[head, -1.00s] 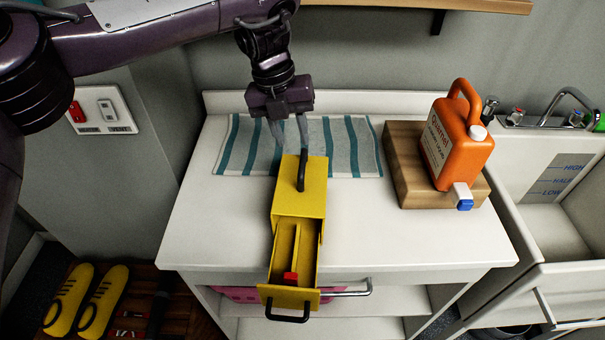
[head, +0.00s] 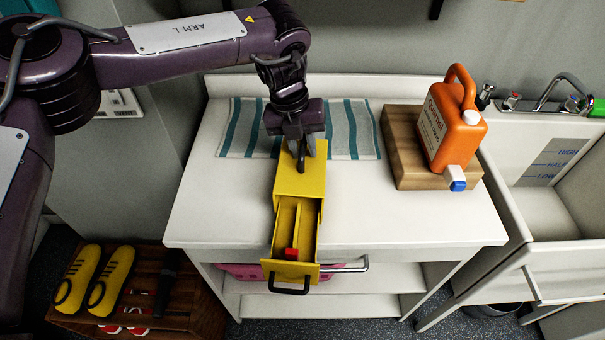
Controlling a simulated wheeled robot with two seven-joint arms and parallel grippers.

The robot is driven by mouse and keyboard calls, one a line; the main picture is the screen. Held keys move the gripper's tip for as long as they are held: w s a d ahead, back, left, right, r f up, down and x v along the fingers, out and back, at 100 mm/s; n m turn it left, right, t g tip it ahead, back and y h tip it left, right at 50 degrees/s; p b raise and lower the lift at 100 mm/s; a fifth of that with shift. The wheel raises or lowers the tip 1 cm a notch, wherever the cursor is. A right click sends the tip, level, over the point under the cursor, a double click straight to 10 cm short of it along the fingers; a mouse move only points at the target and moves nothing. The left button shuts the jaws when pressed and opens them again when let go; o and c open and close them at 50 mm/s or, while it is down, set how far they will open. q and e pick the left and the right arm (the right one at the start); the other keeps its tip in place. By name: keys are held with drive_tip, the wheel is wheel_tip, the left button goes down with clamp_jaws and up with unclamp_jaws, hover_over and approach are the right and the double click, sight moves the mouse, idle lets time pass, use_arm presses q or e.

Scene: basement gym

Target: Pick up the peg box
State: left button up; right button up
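The yellow peg box (head: 299,185) stands on the white cabinet top, with a dark handle (head: 301,164) on its upper face. Its drawer (head: 289,238) is pulled out toward me past the cabinet's front edge, showing a divider and a small red piece (head: 291,253) inside. My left gripper (head: 302,150) points down at the top handle, its fingertips at the handle's height. The fingers and handle overlap, so I cannot tell whether they are closed on it. My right gripper is out of view.
An orange jug (head: 449,128) with a white and blue spout stands on a wooden block (head: 405,165) to the right. A striped towel (head: 353,132) lies behind the box. The cabinet top (head: 390,220) is clear to the box's right. A sink is at far right.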

use_arm(q)
clamp_jaws()
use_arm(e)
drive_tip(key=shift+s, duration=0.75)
use_arm(q)
drive_tip(key=shift+r, duration=0.1)
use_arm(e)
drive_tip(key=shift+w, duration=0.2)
